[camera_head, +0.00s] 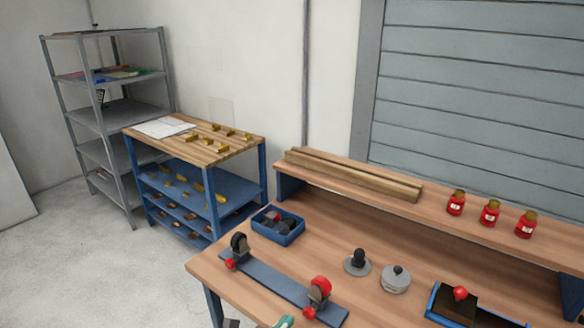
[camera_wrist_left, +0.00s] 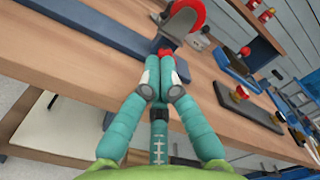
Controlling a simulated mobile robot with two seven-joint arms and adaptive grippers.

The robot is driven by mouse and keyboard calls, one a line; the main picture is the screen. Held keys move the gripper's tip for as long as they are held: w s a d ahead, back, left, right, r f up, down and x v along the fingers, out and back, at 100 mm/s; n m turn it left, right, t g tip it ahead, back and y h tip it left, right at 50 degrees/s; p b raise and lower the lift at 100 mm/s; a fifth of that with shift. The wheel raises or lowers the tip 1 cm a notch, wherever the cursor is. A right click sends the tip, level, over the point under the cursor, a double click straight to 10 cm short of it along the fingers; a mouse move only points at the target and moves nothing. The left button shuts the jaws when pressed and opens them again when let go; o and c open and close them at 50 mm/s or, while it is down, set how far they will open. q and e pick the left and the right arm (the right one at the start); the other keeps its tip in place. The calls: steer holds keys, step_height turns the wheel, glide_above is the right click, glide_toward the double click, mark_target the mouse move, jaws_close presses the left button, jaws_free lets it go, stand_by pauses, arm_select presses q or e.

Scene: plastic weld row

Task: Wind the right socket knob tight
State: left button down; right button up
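The blue bar (camera_head: 270,276) lies on the wooden bench with an upright socket near each end. The right socket holds a red-rimmed wheel (camera_head: 321,284), and its small red knob (camera_head: 310,313) sits low at the front. In the left wrist view the red knob (camera_wrist_left: 165,52) shows just beyond my fingertips, partly hidden by them. My left gripper (camera_wrist_left: 160,76) has its teal fingers together, with nothing visible between them. In the head view only a bit of it (camera_head: 285,321) shows, left of the knob and apart from it. My right gripper is in neither view.
The left socket has a black wheel (camera_head: 238,242) and red knob (camera_head: 229,264). Red jars (camera_head: 490,213) stand on the raised shelf.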

arm_select(q)
steer(key=shift+s+a, duration=0.5)
steer(key=shift+s, duration=0.05)
